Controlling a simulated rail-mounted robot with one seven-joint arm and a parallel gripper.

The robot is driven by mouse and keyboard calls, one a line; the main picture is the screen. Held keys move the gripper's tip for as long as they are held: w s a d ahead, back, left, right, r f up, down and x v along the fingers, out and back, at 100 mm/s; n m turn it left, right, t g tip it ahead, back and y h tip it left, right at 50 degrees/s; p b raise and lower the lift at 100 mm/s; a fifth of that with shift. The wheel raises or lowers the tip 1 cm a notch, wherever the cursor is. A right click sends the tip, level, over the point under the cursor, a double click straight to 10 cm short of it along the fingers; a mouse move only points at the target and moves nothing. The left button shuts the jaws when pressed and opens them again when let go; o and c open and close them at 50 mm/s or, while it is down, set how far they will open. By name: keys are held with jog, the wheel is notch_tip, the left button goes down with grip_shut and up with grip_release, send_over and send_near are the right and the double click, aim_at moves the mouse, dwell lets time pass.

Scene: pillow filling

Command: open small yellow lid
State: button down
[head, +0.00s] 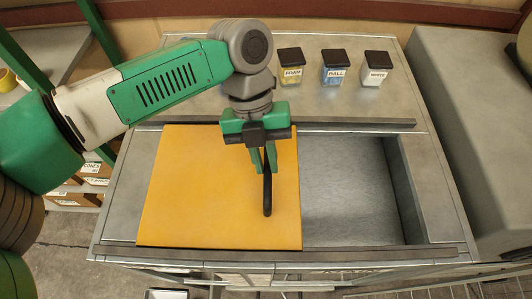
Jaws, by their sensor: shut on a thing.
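The yellow lid (205,200) is a flat square panel lying between two rails on the metal table. It covers the left part of the recess. A black bar handle (267,202) stands near the lid's right edge. My gripper (264,168) points down over the lid and is shut on the far part of the handle. The exact contact of the fingers is partly hidden by the gripper body. To the right of the lid, the grey-floored compartment (347,230) is uncovered and looks empty.
Three small black-capped jars stand at the back: FOAM (291,75), BALL (333,75) and WHITE (375,76). Long metal rails run behind (370,123) and in front of the lid. A large grey box (455,110) stands on the right. Shelves with cartons are at the left.

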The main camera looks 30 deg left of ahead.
jog(key=c, duration=1.4)
grip_release()
jog(key=b+v, duration=0.1)
jog(key=v, duration=0.7)
jog(key=shift+f, duration=0.1)
